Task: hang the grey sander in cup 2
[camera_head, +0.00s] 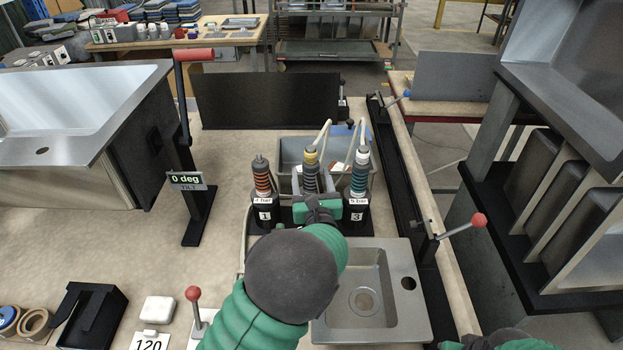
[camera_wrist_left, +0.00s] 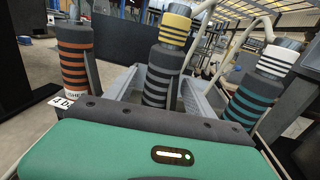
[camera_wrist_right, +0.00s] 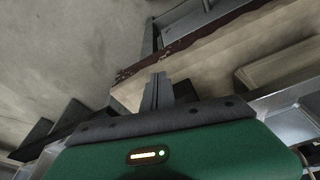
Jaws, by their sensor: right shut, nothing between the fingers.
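The grey sander (camera_head: 310,175), with a yellow band near its top, stands roughly upright between an orange-striped sander (camera_head: 262,178) in cup 1 (camera_head: 264,215) and a teal-striped sander (camera_head: 360,178) in cup 3 (camera_head: 357,216). My left gripper (camera_head: 318,208) is right in front of the grey sander's lower part and hides that part and cup 2.
A grey bin (camera_head: 290,150) stands behind the cups, with pale hoses rising from the sanders. A sink (camera_head: 355,290) lies in front at right.

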